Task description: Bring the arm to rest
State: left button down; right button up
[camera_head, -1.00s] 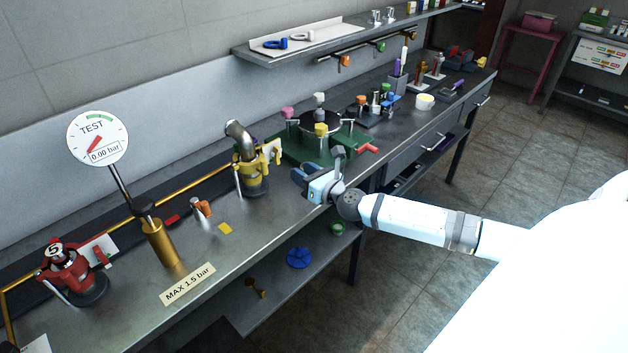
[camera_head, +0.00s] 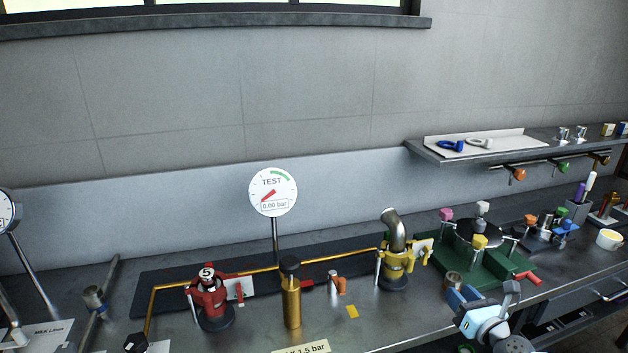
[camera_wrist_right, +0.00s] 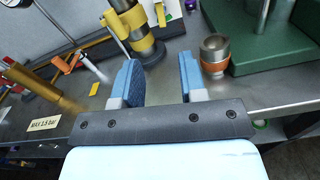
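My right gripper (camera_head: 462,298) is over the front edge of the bench in the head view, in front of the green base (camera_head: 505,285). In the right wrist view its two blue fingers (camera_wrist_right: 160,78) stand apart with nothing between them. A steel cup with an orange band (camera_wrist_right: 214,58) stands just beyond the right-hand finger, apart from it as far as I can tell. The yellow valve (camera_head: 394,262) with a bent steel pipe stands left of the gripper and also shows beyond the fingers in the wrist view (camera_wrist_right: 136,28). My left gripper is not in view.
The steel bench holds a red valve (camera_head: 211,300), a brass cylinder (camera_head: 291,303), a TEST gauge (camera_head: 272,192) reading 0.00 bar and a small yellow tag (camera_head: 352,311). A wall shelf (camera_head: 440,155) with hooks overhangs the right side. Bare bench lies around the tag.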

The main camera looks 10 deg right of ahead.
jog(key=s+a+f+m+g+p, duration=0.2)
jog(key=s+a+m+p, duration=0.1)
jog(key=s+a+m, duration=0.5)
jog(key=s+a+f+m+g+y+p, duration=0.1)
jog(key=s+a+f+m+g+p, duration=0.1)
jog(key=s+a+m, duration=0.6)
jog(key=s+a+f+m+g+y+p, duration=0.1)
jog(key=s+a+f+m+g+p, duration=0.2)
jog(key=m, duration=1.3)
jog(key=s+a+f+p, duration=0.1)
jog(key=s+a+p, duration=0.2)
jog(key=s+a, duration=0.2)
jog(key=shift+a, duration=0.2)
